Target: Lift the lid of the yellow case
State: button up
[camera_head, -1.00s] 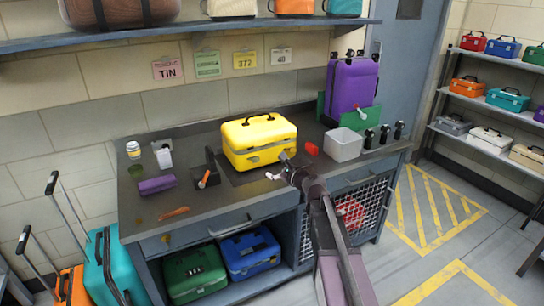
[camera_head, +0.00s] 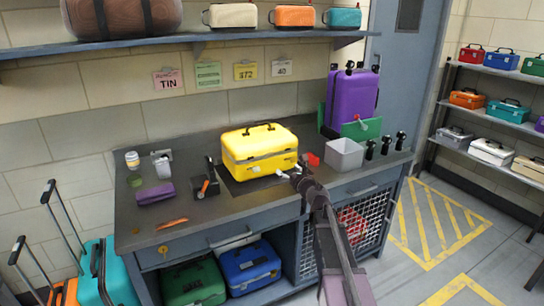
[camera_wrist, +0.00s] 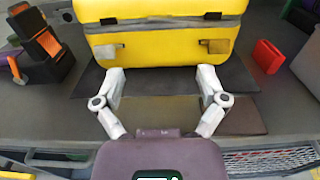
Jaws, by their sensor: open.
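The yellow case (camera_head: 262,150) stands shut on a dark mat on the workbench, with a black handle on its lid (camera_head: 255,136). The top of the lid is cut off there. My gripper (camera_wrist: 163,80) is open and empty, its fingers spread in front of the case's lower front. In the head view my gripper (camera_head: 284,174) is at the case's front right side.
A grey bin (camera_head: 344,156) and a small red object (camera_head: 313,160) are right of the case. A black-and-orange tool (camera_head: 206,182) and a purple roll (camera_head: 155,193) lie left. A purple suitcase (camera_head: 350,100) stands behind. A shelf (camera_head: 200,44) hangs above.

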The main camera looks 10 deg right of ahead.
aim_at(272, 154)
jog(key=x, duration=1.3)
jog(key=shift+w, duration=0.1)
grip_shut()
